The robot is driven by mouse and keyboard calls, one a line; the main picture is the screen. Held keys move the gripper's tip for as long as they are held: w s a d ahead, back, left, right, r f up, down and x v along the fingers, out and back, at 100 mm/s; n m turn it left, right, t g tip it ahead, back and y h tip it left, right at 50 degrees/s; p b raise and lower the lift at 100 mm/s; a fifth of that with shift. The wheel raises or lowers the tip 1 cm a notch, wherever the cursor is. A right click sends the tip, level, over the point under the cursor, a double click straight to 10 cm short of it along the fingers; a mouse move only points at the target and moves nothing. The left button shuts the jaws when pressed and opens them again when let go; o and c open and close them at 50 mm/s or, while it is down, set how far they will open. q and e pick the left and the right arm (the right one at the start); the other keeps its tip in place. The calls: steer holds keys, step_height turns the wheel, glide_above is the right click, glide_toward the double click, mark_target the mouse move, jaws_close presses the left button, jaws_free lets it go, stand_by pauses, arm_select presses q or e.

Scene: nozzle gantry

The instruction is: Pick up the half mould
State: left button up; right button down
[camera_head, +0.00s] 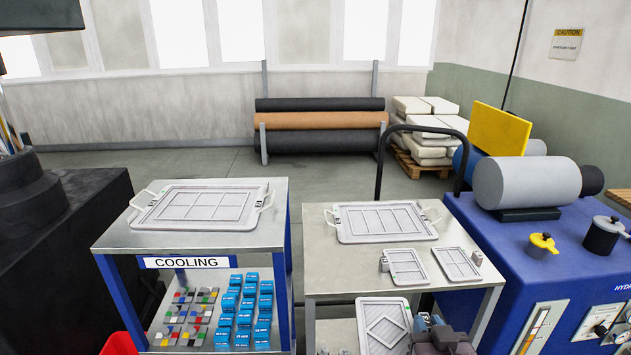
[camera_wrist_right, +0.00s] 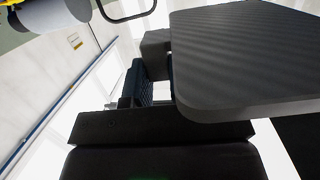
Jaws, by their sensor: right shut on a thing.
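A light grey half mould (camera_head: 383,326) with a raised rim and a diamond pattern shows at the bottom of the head view, in front of the right-hand trolley. My right gripper (camera_head: 423,322) is at its right edge and is shut on it. In the right wrist view the half mould (camera_wrist_right: 245,60) is a dark ribbed plate with a rounded corner, close to the camera. Its lower end is cut off or hard to make out in the head view. My left gripper is not in view.
The steel trolley (camera_head: 318,257) bears a large handled mould (camera_head: 387,221) and two small plates (camera_head: 408,266) (camera_head: 457,264). The COOLING trolley (camera_head: 120,240) on the left bears another handled mould (camera_head: 198,207), with blue boxes (camera_head: 246,300) below. A blue hydraulic unit (camera_head: 520,250) stands close on the right.

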steer(key=shift+s+d+r+y+b, duration=0.15)
steer(key=shift+r+b, duration=0.05)
steer(key=shift+r, duration=0.15)
steer(key=shift+s+d+r+y+b, duration=0.1)
steer(key=shift+r+y+b, duration=0.1)
steer(key=shift+r, duration=0.15)
